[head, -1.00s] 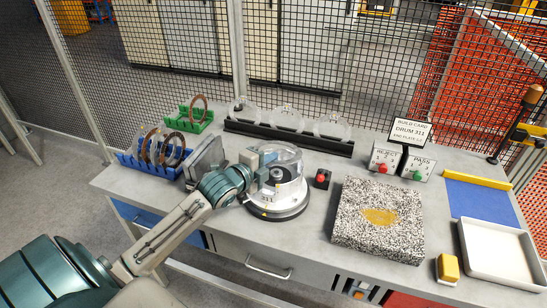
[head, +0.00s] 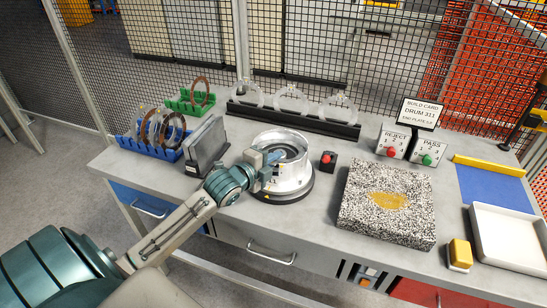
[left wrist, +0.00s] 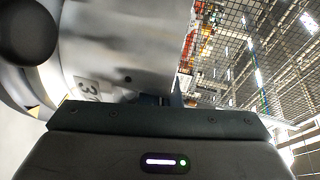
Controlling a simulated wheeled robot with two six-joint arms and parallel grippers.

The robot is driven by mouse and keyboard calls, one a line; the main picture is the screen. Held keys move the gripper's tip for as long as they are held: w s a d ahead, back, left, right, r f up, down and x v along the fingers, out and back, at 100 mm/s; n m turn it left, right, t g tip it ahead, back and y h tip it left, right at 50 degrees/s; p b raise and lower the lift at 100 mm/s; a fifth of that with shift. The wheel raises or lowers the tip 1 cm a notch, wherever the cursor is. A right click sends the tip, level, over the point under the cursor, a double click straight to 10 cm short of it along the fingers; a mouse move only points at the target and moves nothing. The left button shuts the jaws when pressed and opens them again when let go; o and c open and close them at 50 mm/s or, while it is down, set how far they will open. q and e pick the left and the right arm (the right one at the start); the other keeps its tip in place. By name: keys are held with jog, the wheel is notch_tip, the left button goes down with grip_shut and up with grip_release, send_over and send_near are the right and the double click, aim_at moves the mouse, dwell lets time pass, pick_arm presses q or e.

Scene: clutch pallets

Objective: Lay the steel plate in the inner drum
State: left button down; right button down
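The silver drum (head: 292,181) stands on a dark round base on the bench, with its open top up. Its inside is partly in shadow, and I cannot make out for certain a steel plate lying in it. My left gripper (head: 274,157) reaches over the drum's left rim, with its tips at the opening. Whether the tips hold anything is hidden. In the left wrist view the drum's wall (left wrist: 125,65) fills the left side, close to my gripper body, and the fingers are mostly hidden. Steel and copper-coloured ring plates (head: 149,127) stand in the blue rack (head: 133,150). My right gripper is out of view.
A grey upright holder (head: 205,147) is close left of the drum. A green rack (head: 184,106) with a brown ring and a black rack (head: 300,123) with clear discs stand behind. A red button box (head: 328,161) and speckled block (head: 385,233) are to the right.

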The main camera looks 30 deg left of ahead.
pick_arm(q)
jog(key=c, duration=1.6)
grip_release()
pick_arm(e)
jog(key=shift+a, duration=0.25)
pick_arm(q)
jog(key=shift+f, duration=0.1)
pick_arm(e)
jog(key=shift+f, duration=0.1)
pick_arm(q)
jog(key=shift+f, duration=0.2)
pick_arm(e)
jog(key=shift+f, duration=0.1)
